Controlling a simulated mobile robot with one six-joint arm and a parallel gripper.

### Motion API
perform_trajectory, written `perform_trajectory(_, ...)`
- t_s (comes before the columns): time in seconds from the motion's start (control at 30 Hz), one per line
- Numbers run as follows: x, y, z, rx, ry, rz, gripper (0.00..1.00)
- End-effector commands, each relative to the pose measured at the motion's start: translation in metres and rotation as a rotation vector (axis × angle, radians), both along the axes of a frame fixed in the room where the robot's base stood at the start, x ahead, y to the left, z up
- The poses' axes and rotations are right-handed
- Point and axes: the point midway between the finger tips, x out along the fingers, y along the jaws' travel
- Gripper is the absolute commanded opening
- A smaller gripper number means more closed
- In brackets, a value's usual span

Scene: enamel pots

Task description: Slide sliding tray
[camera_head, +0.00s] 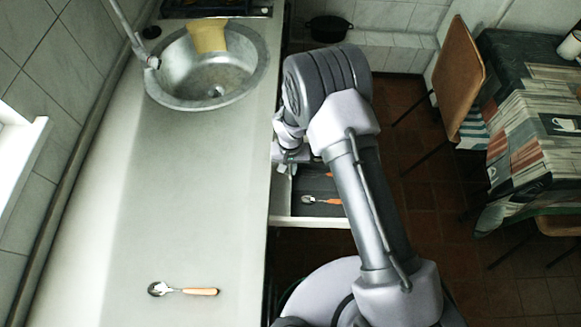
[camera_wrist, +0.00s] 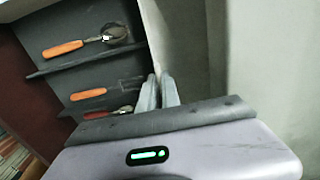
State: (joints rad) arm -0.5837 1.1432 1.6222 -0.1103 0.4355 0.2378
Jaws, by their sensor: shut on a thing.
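The sliding tray (camera_wrist: 62,93) is dark grey, with dividers and orange-handled cutlery in its compartments. In the head view its dark floor (camera_head: 327,183) shows in the pulled-out drawer beside the counter, partly hidden by my arm. My gripper (camera_wrist: 160,92) is at the tray's edge in the wrist view, its two fingers close together and shut on that edge. The exact contact is hard to see. In the head view my fingertips are hidden behind my wrist.
A spoon (camera_head: 185,290) lies on the long counter (camera_head: 190,190), with a metal sink (camera_head: 215,75) at its far end. A chair (camera_head: 455,80) and a covered table (camera_head: 530,120) stand at the right. A dark pot (camera_head: 328,28) is at the back.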

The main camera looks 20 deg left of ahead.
Motion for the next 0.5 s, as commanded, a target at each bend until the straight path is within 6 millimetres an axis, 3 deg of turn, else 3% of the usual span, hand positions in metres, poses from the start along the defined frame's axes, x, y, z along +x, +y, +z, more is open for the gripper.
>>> perform_trajectory(0.5,-0.004,0.017,0.0,0.0,-0.001,0.0,0.0)
